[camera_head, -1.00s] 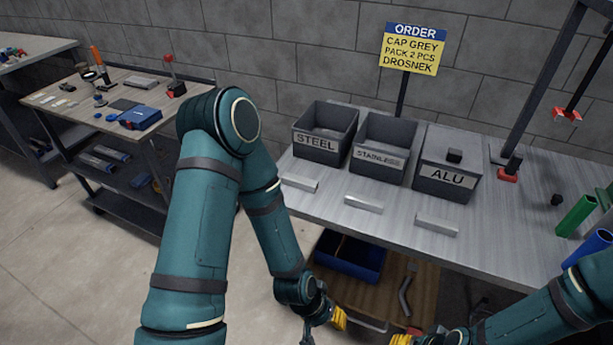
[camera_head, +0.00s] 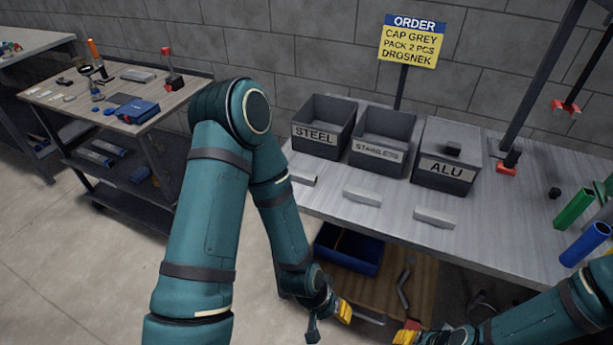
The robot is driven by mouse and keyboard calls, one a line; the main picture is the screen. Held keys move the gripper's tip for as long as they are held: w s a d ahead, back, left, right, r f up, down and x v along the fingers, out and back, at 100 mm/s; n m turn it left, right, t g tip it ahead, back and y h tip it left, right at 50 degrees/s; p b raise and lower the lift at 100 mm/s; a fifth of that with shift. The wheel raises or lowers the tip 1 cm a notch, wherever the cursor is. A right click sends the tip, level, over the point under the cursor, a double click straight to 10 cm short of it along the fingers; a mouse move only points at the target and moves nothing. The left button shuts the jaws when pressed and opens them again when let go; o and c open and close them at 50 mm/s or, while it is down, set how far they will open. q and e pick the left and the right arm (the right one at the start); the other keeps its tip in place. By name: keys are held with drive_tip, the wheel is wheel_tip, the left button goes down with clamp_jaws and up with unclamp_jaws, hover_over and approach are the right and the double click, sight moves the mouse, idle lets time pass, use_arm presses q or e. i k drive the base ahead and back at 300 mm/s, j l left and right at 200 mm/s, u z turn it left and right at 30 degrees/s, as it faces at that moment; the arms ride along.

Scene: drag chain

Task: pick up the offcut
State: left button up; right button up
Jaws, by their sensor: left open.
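Three short pale metal bars lie apart on the grey bench, in front of the bins: a left bar (camera_head: 303,180), a middle bar (camera_head: 362,197) and a right bar (camera_head: 434,217). I cannot tell which of them is the offcut. My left gripper (camera_head: 343,312), with yellow fingertips, hangs low in front of the bench, below its top and away from the bars. It is open, with nothing visible in it. My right gripper (camera_head: 405,338) shows only partly at the bottom edge, and its jaws are unclear.
Bins labelled STEEL (camera_head: 320,136), STAINLESS (camera_head: 377,150) and ALU (camera_head: 446,172) stand behind the bars. A dark block rests on the ALU bin. Green (camera_head: 573,208) and blue (camera_head: 585,245) tubes are at right. A blue tray (camera_head: 345,250) sits beneath the bench.

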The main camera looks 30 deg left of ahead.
sight(308, 179)
drive_tip(key=j+z, duration=0.1)
drive_tip(key=z, duration=0.75)
drive_tip(key=j+z, duration=0.15)
drive_tip(key=z, duration=0.3)
drive_tip(key=k+j+z, duration=0.15)
drive_tip(key=j+z, duration=0.3)
drive_tip(key=k+j+z, duration=0.2)
drive_tip(key=j+z, duration=0.25)
drive_tip(key=k+j+z, duration=0.45)
drive_tip(key=k+j, duration=0.3)
drive_tip(key=k, duration=0.15)
drive_tip(key=k+j, duration=0.35)
drive_tip(key=k+j+z, duration=0.1)
drive_tip(key=k+j, duration=0.2)
drive_tip(key=k, duration=0.2)
drive_tip(key=i, duration=0.45)
